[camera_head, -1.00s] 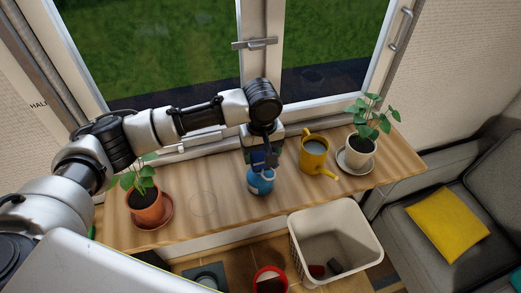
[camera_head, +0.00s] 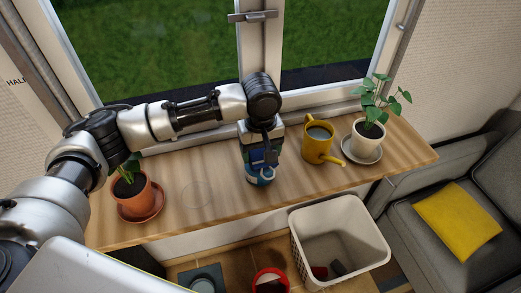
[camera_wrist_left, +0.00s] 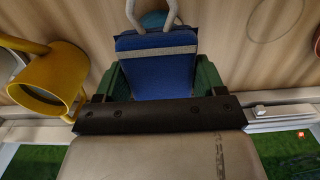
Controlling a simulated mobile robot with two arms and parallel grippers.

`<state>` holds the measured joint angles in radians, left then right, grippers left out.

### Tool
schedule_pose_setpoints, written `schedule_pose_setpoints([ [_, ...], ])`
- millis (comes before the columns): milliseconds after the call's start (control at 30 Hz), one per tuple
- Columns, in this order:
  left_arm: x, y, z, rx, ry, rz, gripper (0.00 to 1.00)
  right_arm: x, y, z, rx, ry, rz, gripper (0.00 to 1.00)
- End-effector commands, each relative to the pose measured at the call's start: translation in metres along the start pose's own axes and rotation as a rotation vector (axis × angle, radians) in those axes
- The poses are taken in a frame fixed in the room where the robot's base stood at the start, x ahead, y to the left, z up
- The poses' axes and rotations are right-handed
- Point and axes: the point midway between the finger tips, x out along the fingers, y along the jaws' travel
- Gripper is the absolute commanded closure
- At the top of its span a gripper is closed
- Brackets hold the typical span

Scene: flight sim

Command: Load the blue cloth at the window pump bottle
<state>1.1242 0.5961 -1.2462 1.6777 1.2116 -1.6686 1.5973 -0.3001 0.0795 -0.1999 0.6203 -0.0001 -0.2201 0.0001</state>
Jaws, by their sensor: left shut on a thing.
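My left gripper (camera_head: 262,155) is above the wooden window shelf, over the blue pump bottle (camera_head: 262,178). It is shut on the folded blue cloth, which has a pale grey stripe and sits between the green finger pads in the left wrist view (camera_wrist_left: 155,72). Just beyond the cloth there, a teal round part of the bottle (camera_wrist_left: 153,20) and a pale grey loop show. The gripper and cloth hide the bottle's top in the head view, so I cannot tell whether the cloth touches it. My right gripper is not in view.
A white-potted plant (camera_head: 367,138) is further right, a terracotta-potted plant (camera_head: 132,190) at left. A white basket (camera_head: 340,225) stands below the shelf (camera_head: 215,180). The window is behind.

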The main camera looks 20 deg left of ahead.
Motion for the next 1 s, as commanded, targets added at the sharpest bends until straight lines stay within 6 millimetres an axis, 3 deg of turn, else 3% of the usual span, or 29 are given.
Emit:
schedule_pose_setpoints([
  [1000,0.0052,0.0004,-0.0002,0.0,0.001,0.001,0.49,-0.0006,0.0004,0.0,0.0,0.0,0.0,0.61],
])
